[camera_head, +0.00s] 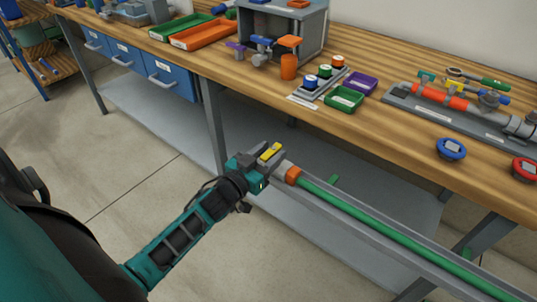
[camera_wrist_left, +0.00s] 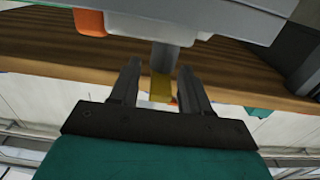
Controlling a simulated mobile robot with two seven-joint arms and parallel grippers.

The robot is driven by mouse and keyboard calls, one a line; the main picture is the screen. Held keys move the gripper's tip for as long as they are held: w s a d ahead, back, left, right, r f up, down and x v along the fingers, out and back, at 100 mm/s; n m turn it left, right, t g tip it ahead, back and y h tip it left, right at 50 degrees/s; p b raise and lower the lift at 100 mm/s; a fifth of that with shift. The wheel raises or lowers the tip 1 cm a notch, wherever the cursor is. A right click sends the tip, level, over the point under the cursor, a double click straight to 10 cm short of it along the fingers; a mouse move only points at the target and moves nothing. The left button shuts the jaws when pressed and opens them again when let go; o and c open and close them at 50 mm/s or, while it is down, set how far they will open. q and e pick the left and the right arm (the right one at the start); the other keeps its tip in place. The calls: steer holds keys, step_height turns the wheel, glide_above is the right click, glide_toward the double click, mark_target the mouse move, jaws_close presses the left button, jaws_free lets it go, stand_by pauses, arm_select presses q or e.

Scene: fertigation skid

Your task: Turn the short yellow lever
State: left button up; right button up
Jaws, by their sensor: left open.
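My left gripper (camera_head: 264,160) is at the lever. In the left wrist view the lever (camera_wrist_left: 160,88) hangs from a grey stem (camera_wrist_left: 163,56) and lies between the two spread fingers of the gripper (camera_wrist_left: 160,68). The fingers stand apart on either side of it, and I see a gap on each side. The lever's far side is hidden. My right gripper is in neither view.
The grey rail (camera_head: 345,207) under the pipe runs to the lower right. Behind it stands a wooden workbench (camera_head: 395,140) with a grey box (camera_head: 300,30), a green tray (camera_head: 345,99) and a blue handwheel (camera_head: 451,148). Floor (camera_head: 110,160) to the left is clear.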

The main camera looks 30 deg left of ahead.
arm_select(q)
jaws_close()
stand_by(0.4)
